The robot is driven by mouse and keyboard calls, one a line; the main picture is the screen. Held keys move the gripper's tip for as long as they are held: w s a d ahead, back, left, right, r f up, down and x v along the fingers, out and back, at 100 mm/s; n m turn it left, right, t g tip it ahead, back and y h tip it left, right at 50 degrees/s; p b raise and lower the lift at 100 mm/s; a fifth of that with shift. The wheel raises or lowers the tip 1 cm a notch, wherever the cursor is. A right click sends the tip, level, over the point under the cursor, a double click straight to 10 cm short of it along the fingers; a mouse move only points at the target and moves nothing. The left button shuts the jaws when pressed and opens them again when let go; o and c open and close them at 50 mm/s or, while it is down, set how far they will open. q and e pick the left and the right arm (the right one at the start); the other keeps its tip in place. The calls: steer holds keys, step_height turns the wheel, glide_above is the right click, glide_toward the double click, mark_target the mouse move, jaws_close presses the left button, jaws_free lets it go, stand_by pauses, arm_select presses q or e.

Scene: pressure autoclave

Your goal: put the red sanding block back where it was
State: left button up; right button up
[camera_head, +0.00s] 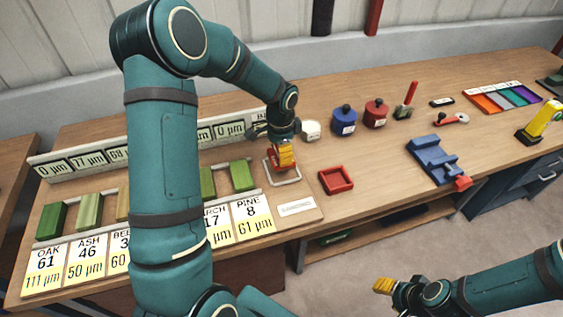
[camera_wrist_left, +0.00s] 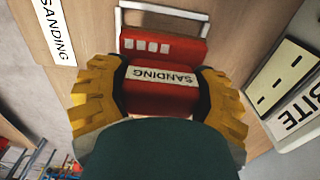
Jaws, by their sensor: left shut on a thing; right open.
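The red sanding block (camera_wrist_left: 160,88) carries a white label reading SANDING and fills the middle of the left wrist view. My left gripper (camera_wrist_left: 158,100) has its yellow fingers on both sides of the block and is shut on it. In the head view my left gripper (camera_head: 285,155) is at a white-outlined frame (camera_head: 270,178) on the bench, beside the SANDING label (camera_head: 297,208). The frame's white edge also shows at the top of the left wrist view (camera_wrist_left: 165,7). I cannot tell whether the block touches the bench. My right gripper (camera_head: 383,286) is open and empty, low in front of the bench.
An empty red tray (camera_head: 336,181) lies right of the frame. A white jar (camera_head: 311,130), a blue jar (camera_head: 344,121) and a red jar (camera_head: 376,113) stand behind it. A blue fixture (camera_head: 434,160) is farther right.

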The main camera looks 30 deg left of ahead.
arm_select(q)
steer(key=shift+f, duration=2.1)
steer(key=shift+f+b, duration=0.1)
steer(key=shift+b, duration=0.25)
steer(key=o, duration=1.3)
steer(key=shift+r, duration=0.25)
step_height(320, 180, up, 12)
steer(key=shift+f+p, duration=0.1)
steer(key=shift+p, duration=0.75)
